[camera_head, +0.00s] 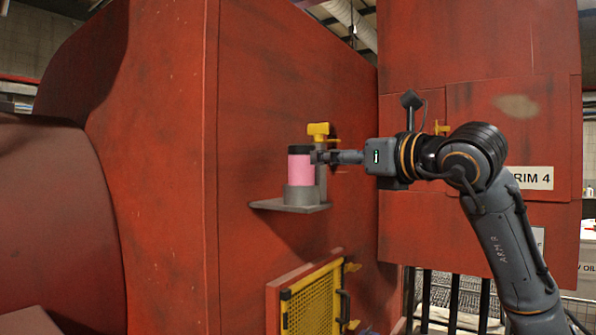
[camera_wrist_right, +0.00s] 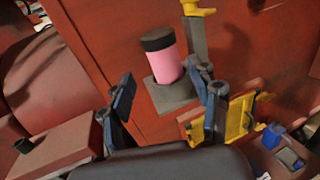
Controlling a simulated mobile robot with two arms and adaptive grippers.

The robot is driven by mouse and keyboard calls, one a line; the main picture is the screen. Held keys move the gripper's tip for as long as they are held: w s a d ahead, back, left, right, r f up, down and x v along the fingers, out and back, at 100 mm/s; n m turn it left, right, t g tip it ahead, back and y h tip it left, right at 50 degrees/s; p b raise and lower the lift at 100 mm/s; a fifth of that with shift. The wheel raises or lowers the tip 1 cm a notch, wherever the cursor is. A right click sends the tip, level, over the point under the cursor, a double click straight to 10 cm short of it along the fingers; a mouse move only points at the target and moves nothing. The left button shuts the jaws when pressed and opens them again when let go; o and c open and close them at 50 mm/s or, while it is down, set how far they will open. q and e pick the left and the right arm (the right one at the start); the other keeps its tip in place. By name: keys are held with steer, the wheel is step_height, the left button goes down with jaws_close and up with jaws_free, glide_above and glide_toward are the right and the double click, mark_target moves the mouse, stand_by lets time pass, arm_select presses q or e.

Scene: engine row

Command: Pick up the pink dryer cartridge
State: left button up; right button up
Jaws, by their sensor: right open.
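The pink dryer cartridge (camera_head: 300,168) has a black cap and stands upright in a grey cup-like holder (camera_head: 301,195) on a small grey shelf fixed to the red wall. My right gripper (camera_head: 318,157) reaches in from the right, with its fingertips beside the cartridge's upper right side. In the wrist view the pink cartridge (camera_wrist_right: 160,68) shows ahead between the two open fingers of the right gripper (camera_wrist_right: 163,77). The fingers look empty; I cannot tell whether one touches the cartridge. My left gripper is not in view.
A grey post with a yellow handle (camera_head: 318,130) stands just behind and right of the cartridge. Below the shelf, a yellow mesh panel (camera_head: 311,300) in a red frame projects from the wall. A red cabinet (camera_head: 470,100) stands behind my right arm.

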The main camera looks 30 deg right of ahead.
mark_target(301, 162)
steer(key=w, duration=0.2)
steer(key=w+p, duration=0.1)
steer(key=w, duration=0.2)
steer(key=shift+w+a, duration=0.25)
steer(key=shift+w, duration=0.05)
steer(key=shift+w+p, duration=0.3)
steer(key=shift+p, duration=0.05)
steer(key=w+p, duration=0.3)
steer(key=shift+w+f, duration=0.3)
steer(key=shift+w, duration=0.1)
steer(key=shift+w+f, duration=0.1)
steer(key=shift+w, duration=0.4)
steer(key=shift+c, duration=0.6)
steer(key=shift+s, duration=0.25)
steer(key=c, duration=1)
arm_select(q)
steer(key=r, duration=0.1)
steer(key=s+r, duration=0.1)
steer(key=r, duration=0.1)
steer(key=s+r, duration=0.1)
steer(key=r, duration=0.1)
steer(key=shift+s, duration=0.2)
arm_select(e)
steer(key=shift+w, duration=0.1)
